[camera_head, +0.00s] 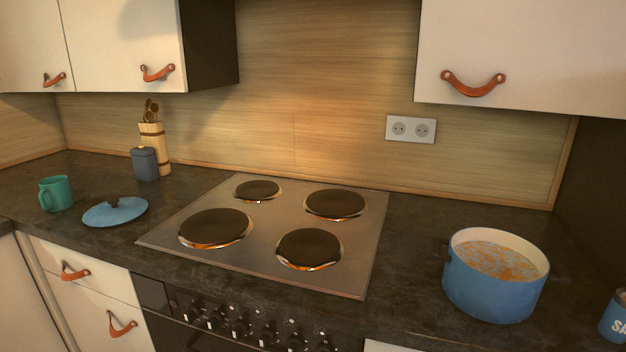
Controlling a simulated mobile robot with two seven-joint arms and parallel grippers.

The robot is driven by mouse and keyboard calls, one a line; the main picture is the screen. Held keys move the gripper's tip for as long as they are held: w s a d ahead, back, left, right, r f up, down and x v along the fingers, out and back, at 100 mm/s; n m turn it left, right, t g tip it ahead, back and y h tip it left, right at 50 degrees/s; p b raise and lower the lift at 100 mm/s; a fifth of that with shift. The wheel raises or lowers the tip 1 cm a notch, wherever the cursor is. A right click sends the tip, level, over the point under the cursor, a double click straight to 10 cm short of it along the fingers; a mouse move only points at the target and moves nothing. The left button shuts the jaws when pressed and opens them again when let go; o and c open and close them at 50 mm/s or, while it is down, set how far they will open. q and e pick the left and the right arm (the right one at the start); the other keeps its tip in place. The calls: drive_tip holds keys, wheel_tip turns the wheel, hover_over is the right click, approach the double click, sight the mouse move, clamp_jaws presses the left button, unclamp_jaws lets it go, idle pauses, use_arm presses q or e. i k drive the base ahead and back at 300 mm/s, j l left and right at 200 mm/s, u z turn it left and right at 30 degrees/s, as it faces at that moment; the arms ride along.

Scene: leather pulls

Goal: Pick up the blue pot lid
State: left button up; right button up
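The blue pot lid (115,212) lies flat on the dark countertop at the left, between the green mug and the stove. It has a dark knob on top. A blue pot (493,290) with soup-like orange contents stands uncovered on the counter to the right of the stove. Neither of my grippers shows in the head view.
A stove (270,228) with round burners fills the middle. A green mug (56,193) stands left of the lid, with a grey canister (145,164) and a utensil holder (155,142) behind. A blue can (615,318) is at the right edge. Wall cabinets (520,45) hang above.

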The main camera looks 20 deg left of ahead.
sight(116, 210)
drive_tip(key=u, duration=1.85)
drive_tip(key=i+j+u, duration=0.1)
drive_tip(key=i+j, duration=0.05)
